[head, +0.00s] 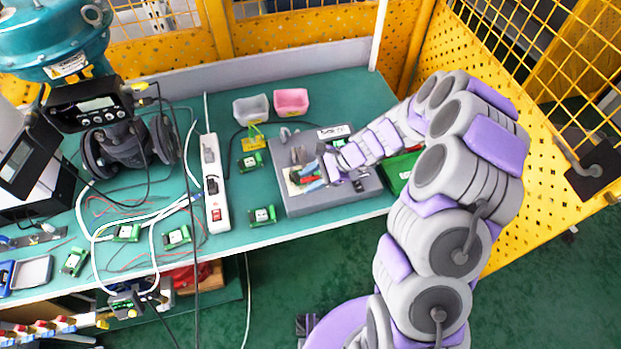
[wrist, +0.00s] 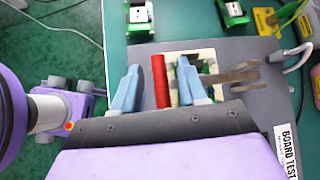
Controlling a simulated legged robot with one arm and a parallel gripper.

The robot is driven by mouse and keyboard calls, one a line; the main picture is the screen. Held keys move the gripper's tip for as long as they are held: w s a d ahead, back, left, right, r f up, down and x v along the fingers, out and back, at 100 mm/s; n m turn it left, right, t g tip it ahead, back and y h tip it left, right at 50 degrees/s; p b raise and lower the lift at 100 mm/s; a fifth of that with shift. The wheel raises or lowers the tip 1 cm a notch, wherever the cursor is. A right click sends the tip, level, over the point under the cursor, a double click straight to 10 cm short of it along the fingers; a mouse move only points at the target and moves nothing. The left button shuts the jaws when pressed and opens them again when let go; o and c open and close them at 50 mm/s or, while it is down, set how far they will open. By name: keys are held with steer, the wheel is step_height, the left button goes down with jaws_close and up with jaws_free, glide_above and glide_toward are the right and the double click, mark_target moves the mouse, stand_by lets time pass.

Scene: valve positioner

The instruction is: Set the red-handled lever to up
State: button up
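The red-handled lever (wrist: 160,82) shows in the wrist view as a red bar between my gripper's two blue fingers. My gripper (wrist: 158,66) is open, with a gap between the red handle and each finger. Whether the fingers are level with the handle in depth I cannot tell. In the head view the red handle (head: 309,180) is a small patch at the front left of the grey test box (head: 345,196), partly hidden by my gripper. The lever's base and pivot are hidden, and its exact angle is hard to tell.
A brown metal clamp part (wrist: 237,76) lies right of the fingers in the wrist view. A green tray (head: 402,170) is right of the box. A white power strip (head: 216,190) and several small green boards lie left. A yellow fence (head: 500,150) stands right.

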steer(key=shift+a, duration=0.1)
jaws_close()
steer(key=shift+r, duration=0.1)
stand_by(0.4)
